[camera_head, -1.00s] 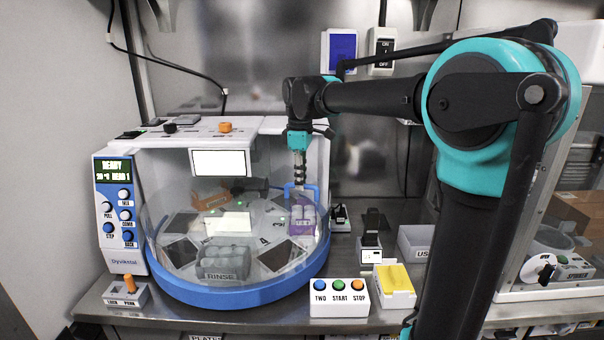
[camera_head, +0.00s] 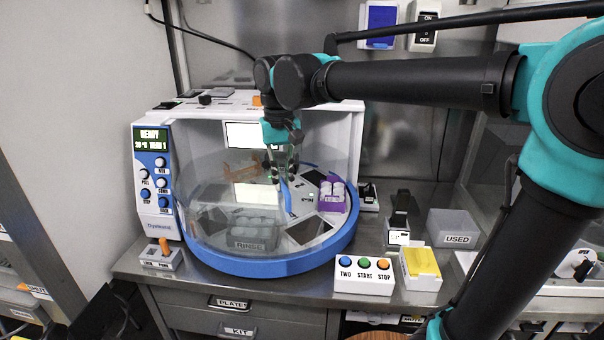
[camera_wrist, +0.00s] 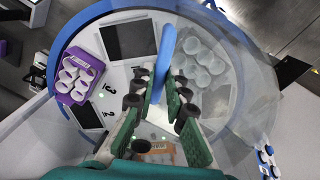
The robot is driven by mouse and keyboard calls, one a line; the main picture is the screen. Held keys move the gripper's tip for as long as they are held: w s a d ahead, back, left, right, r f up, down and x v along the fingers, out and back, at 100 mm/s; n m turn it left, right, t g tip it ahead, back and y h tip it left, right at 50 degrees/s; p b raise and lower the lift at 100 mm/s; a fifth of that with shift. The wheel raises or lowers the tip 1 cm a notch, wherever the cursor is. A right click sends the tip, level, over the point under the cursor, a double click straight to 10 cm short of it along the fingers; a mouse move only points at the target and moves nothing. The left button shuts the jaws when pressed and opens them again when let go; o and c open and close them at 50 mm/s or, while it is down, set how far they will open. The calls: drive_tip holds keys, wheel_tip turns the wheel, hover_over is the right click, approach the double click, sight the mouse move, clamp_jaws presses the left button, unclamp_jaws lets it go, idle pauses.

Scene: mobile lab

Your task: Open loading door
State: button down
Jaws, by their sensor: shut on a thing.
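The loading door is a clear curved cover (camera_head: 205,215) around the front of the white and blue round machine, with an upright blue handle (camera_head: 287,197) at its right edge. My gripper (camera_head: 283,177) points down, with its fingers shut on the handle. In the wrist view the blue handle (camera_wrist: 164,52) stands between the green finger pads of my gripper (camera_wrist: 163,92). Right of the handle in the head view there is an open gap, showing a purple rack (camera_head: 332,199) with white tubes. A grey rinse rack (camera_head: 252,235) sits behind the clear cover.
A lock/park switch (camera_head: 163,257) stands front left. A TWO/START/STOP button box (camera_head: 364,277), a yellow-topped box (camera_head: 420,267) and a USED bin (camera_head: 453,228) stand to the right. The counter's front edge is close to the machine.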

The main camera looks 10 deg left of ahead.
drive_tip(key=a+m, duration=0.1)
drive_tip(key=a, duration=0.1)
drive_tip(key=s+a+m, duration=0.1)
drive_tip(key=shift+s+a, duration=0.1)
drive_tip(key=shift+a, duration=0.25)
drive_tip(key=shift+s+a+m, duration=0.2)
drive_tip(key=shift+a+m, duration=0.6)
drive_tip(key=shift+a, duration=0.45)
drive_tip(key=c, duration=1.5)
unclamp_jaws()
drive_tip(key=shift+c, duration=0.2)
drive_tip(key=shift+r, duration=0.1)
wheel_tip(320, 180, up, 12)
drive_tip(key=shift+a, duration=0.15)
drive_tip(key=shift+s, duration=0.1)
